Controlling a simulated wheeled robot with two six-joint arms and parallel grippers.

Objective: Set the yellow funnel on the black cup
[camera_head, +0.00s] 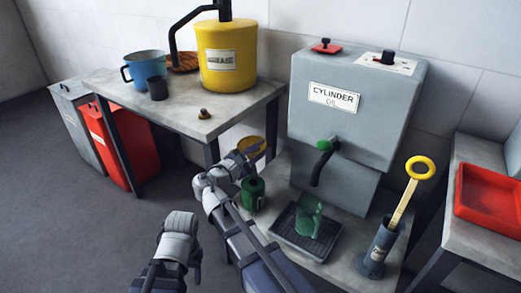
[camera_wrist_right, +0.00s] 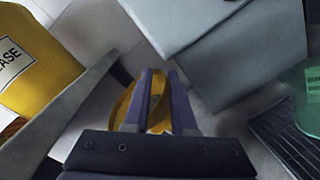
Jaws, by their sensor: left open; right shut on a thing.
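The black cup (camera_head: 158,88) stands upright on the grey table at the left, in front of a blue jug. My right gripper (camera_head: 256,152) is shut on the yellow funnel (camera_head: 250,144), in front of the table's right end and apart from the cup. In the right wrist view the funnel (camera_wrist_right: 124,104) shows around and between the two fingers (camera_wrist_right: 157,100), which hide part of it. The black cup does not show in that view. My left gripper (camera_head: 192,258) is open and empty, low over the floor in the head view.

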